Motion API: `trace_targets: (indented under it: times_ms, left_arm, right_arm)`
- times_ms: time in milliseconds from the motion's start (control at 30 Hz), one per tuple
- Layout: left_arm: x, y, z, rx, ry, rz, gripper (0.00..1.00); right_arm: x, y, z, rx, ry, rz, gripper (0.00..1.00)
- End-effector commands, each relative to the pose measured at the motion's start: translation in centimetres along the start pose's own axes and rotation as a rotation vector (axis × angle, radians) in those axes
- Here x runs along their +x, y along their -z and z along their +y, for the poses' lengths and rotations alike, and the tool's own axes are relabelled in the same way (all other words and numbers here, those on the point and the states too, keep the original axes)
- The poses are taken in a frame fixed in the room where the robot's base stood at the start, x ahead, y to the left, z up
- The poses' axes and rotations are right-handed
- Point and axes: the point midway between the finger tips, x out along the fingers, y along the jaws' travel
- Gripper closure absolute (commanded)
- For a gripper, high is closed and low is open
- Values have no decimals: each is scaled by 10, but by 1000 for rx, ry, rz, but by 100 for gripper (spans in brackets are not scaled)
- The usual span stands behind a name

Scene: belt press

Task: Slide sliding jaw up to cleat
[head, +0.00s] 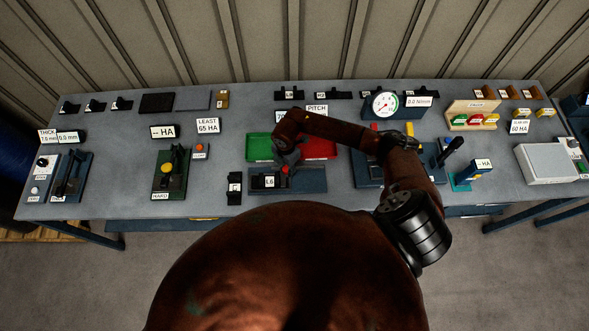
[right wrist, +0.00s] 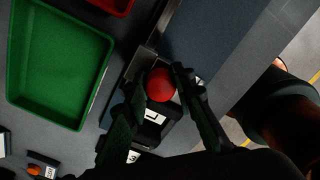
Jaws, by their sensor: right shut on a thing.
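A dark block with a red knob, which looks like the sliding jaw, sits on the blue-grey fixture (head: 312,182) at the middle front of the bench. Its red knob (head: 287,169) shows beside a white label reading L6. In the right wrist view the red knob (right wrist: 161,84) is between the two fingers of my right gripper (right wrist: 158,92), which is shut on it. A white label lies just below the knob there. In the head view my gripper (head: 286,160) partly hides the jaw's far side. I cannot make out the cleat or its gap to the jaw.
A green tray (head: 258,147) and a red tray (head: 323,148) lie behind the fixture. A dial gauge (head: 384,105) stands behind my right forearm. A green press (head: 171,172) stands to the left, with a small black stand (head: 234,188) closer by.

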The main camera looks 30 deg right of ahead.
Motion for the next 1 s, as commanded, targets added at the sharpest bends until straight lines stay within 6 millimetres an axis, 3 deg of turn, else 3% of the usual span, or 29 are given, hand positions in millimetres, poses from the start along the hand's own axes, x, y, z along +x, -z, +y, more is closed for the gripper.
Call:
trace_targets:
  times_ms: [233,267,500,833,1000]
  left_arm:
    - [0,5,0,1,0,6,60]
    - [0,3,0,1,0,5,60]
    - [0,-7,1,-2,-1,-9,60]
    - [0,-3,-2,0,2,-3,60]
    - [0,-3,-1,0,1,-3,60]
  right_arm:
    - [0,3,3,-7,0,-1,90]
    - [0,2,3,-7,0,-1,76]
    - [0,2,2,-4,0,-1,59]
    - [-3,1,2,-4,-1,-1,59]
    - [-24,1,3,-4,-4,-2,59]
